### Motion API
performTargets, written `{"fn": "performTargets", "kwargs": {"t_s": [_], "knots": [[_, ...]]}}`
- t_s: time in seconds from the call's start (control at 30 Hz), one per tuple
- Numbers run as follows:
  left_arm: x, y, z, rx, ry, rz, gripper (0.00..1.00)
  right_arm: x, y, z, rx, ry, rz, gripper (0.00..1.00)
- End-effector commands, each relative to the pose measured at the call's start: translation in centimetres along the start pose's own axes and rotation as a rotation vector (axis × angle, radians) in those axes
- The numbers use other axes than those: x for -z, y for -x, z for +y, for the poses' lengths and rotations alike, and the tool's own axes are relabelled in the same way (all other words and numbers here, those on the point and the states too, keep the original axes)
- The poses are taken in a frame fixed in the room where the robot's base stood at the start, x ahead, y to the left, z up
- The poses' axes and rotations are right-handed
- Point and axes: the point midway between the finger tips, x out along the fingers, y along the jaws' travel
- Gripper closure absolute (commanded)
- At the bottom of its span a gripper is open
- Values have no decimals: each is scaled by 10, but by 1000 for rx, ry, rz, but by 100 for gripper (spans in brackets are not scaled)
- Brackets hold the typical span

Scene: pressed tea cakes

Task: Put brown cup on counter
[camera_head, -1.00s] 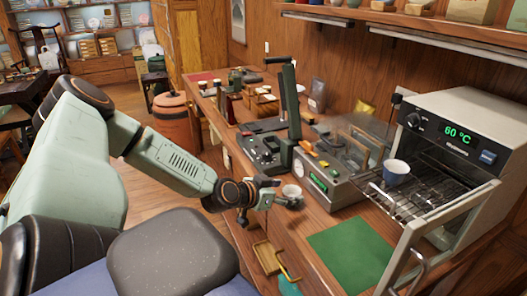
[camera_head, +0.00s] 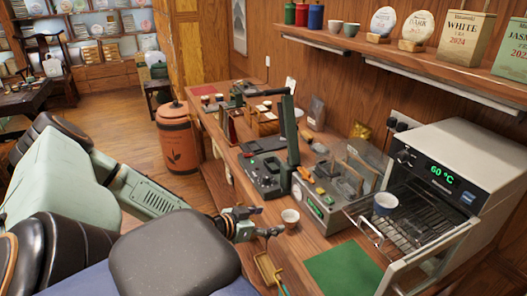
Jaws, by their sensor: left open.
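A small pale cup with a brownish tint (camera_head: 290,218) stands upright on the wooden counter (camera_head: 318,245), left of the oven and in front of the scale-like device. It is the likeliest match for the brown cup, though its colour is hard to tell. My left gripper (camera_head: 272,232) is open and empty, just left of and slightly below the cup in the picture, with a small gap between them. My right gripper is not in view.
A blue cup (camera_head: 385,204) stands on the rack of the open oven (camera_head: 455,165) at right, which reads 60 °C. A green mat (camera_head: 343,272) lies at the front.

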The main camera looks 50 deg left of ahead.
Motion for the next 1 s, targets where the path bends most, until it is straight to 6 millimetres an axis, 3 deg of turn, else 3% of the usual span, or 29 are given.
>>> {"fn": "performTargets", "kwargs": {"t_s": [0.1, 0.37, 0.67, 0.87, 1.0], "knots": [[2, 8, 0, 0, 1, -2, 24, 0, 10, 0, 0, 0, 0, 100], [2, 10, 9, -23, 7, -22, 24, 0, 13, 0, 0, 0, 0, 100], [-8, 5, 83, -156, 94, -252, 24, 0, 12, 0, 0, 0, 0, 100], [-36, 19, 136, -196, 146, -457, 24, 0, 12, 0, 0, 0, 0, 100], [-63, 39, 170, -195, 165, -610, 24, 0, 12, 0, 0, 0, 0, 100]]}}
